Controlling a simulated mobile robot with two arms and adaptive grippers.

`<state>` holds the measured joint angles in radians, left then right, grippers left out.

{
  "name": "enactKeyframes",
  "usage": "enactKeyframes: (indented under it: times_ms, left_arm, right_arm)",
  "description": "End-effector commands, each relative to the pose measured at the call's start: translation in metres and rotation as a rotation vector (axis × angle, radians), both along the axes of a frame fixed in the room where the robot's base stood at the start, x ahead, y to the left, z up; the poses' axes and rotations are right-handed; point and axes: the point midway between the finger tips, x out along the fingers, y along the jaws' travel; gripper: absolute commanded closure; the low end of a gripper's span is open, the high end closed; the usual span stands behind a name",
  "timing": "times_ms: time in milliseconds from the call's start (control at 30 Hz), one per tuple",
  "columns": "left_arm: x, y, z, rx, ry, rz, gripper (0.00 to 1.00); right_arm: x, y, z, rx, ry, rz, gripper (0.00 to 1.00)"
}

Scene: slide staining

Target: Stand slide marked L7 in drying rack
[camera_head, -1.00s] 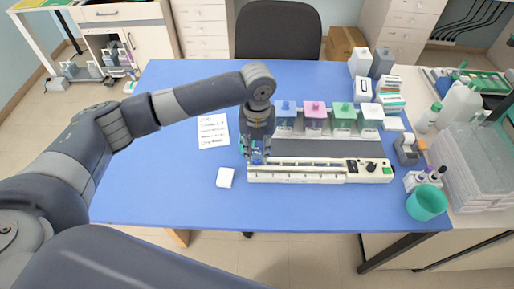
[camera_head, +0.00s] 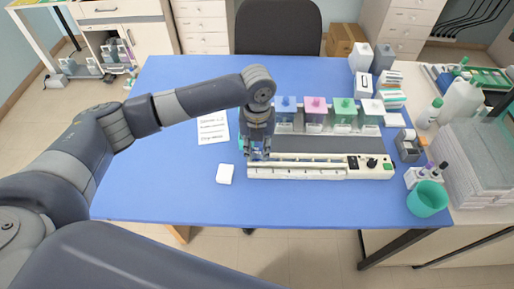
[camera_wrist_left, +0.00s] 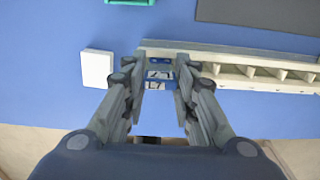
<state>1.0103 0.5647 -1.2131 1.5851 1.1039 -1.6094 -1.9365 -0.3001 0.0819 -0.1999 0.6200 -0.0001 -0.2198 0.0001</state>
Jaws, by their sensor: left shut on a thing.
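My left gripper (camera_head: 257,153) is over the left end of a long cream-white rack (camera_head: 320,174) on the blue table. In the left wrist view the gripper (camera_wrist_left: 160,82) is shut on a small slide (camera_wrist_left: 160,75). The slide has a blue and white label that seems to read L7. The same rack (camera_wrist_left: 255,73) shows there with a row of compartments along its front, running off to the right. The slide is at the rack's left end; I cannot tell whether it touches the rack. In the head view the fingers mostly hide the slide. My right gripper is not in view.
A white square pad (camera_head: 225,174) lies left of the rack. A written sheet (camera_head: 213,128) lies behind it. Staining jars with blue, pink and green lids (camera_head: 314,115) stand behind the rack. A teal cup (camera_head: 428,199) stands at the right. The table's front left is clear.

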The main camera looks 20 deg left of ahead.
Motion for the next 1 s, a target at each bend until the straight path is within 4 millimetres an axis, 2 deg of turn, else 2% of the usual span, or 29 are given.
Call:
enactKeyframes:
  times_ms: [567,600,667,1000]
  left_arm:
    - [-0.0002,-0.0004,-0.0065,0.0,0.001,0.0,0.98]
    - [-0.0001,-0.0003,-0.0063,-0.001,0.0,0.0,0.65]
    - [-0.0001,-0.0003,-0.0063,-0.001,0.0,0.0,0.51]
    - [0.0,-0.0001,-0.0054,0.0,0.0,0.0,0.5]
  right_arm:
    - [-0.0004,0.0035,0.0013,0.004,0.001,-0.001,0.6]
    - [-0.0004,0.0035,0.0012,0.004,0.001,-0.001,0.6]
    - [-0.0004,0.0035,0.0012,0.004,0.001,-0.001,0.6]
    - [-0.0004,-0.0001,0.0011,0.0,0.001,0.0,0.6]
